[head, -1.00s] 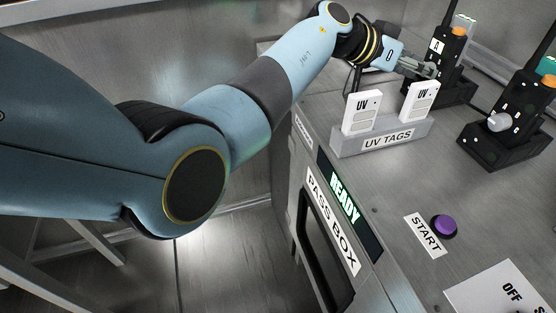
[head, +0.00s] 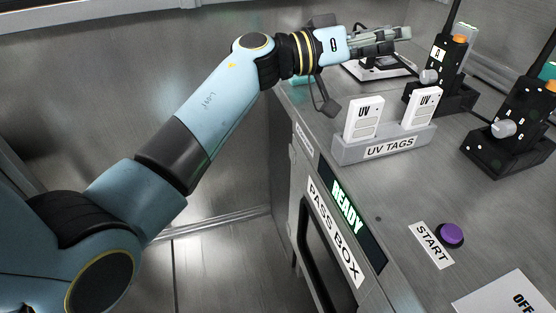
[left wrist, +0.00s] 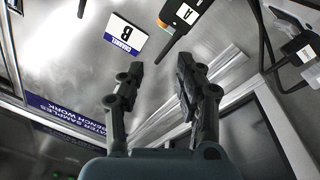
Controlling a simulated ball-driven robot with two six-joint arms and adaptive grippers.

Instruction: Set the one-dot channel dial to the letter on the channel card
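Two black radios with grey channel dials stand on the bench. The left radio (head: 455,82) has an "A" above its dial (head: 428,76); the right radio (head: 515,125) has its dial (head: 503,128) on the near face. The dot marks and dial settings are too small to read. The channel card (left wrist: 125,37) reads "B" upside down in the left wrist view, near a radio (left wrist: 183,16). My left gripper (head: 408,33) is raised left of the left radio, touching no dial. Its fingers (left wrist: 160,72) are apart and empty. My right gripper is not in view.
A grey holder (head: 350,152) with two white UV tags stands in front of the left radio. A purple start button (head: 450,234) and the pass box's READY display (head: 346,207) are nearer. Thin antennas rise from the radios. The bench between holder and button is clear.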

